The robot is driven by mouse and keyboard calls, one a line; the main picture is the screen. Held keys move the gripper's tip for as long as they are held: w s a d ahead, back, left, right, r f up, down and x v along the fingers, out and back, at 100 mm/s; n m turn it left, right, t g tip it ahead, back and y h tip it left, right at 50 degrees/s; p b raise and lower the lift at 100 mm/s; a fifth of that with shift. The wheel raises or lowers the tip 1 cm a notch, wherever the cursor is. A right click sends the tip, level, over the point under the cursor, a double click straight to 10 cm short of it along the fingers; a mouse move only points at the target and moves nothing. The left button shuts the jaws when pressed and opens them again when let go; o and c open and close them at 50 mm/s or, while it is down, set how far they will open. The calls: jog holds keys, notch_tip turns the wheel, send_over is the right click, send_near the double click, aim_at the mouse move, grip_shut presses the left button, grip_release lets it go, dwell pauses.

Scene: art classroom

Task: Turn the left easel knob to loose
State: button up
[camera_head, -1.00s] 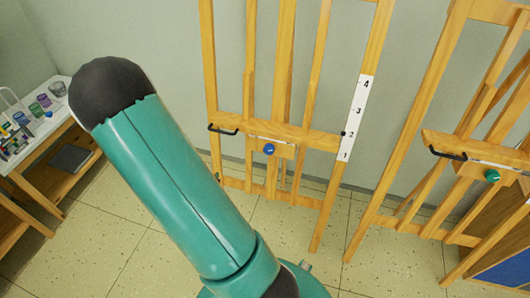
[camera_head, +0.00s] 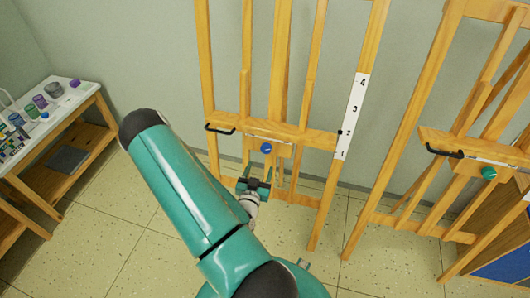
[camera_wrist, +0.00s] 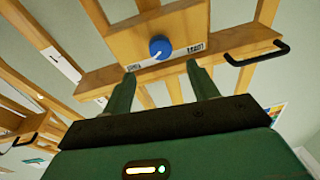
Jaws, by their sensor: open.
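The left easel (camera_head: 228,125) stands against the wall in the head view, with a blue knob (camera_head: 266,148) at the middle of its crossbar. In the wrist view the blue knob (camera_wrist: 160,47) has a white pointer line and sits between two printed labels, too small to read surely. My gripper (camera_head: 254,180) is open and empty, just below the knob in the head view. In the wrist view my gripper's two fingers (camera_wrist: 160,80) point toward the crossbar, with the knob beyond and between them, apparently not touched.
A black handle (camera_head: 220,129) sticks out at the crossbar's left. A numbered white scale (camera_head: 351,115) is on the right upright. The right easel has a green knob (camera_head: 489,173). A supply table (camera_head: 80,100) stands at left; floor between is clear.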

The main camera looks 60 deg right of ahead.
aim_at(266, 151)
jog(key=x, duration=0.9)
jog(key=c, duration=1)
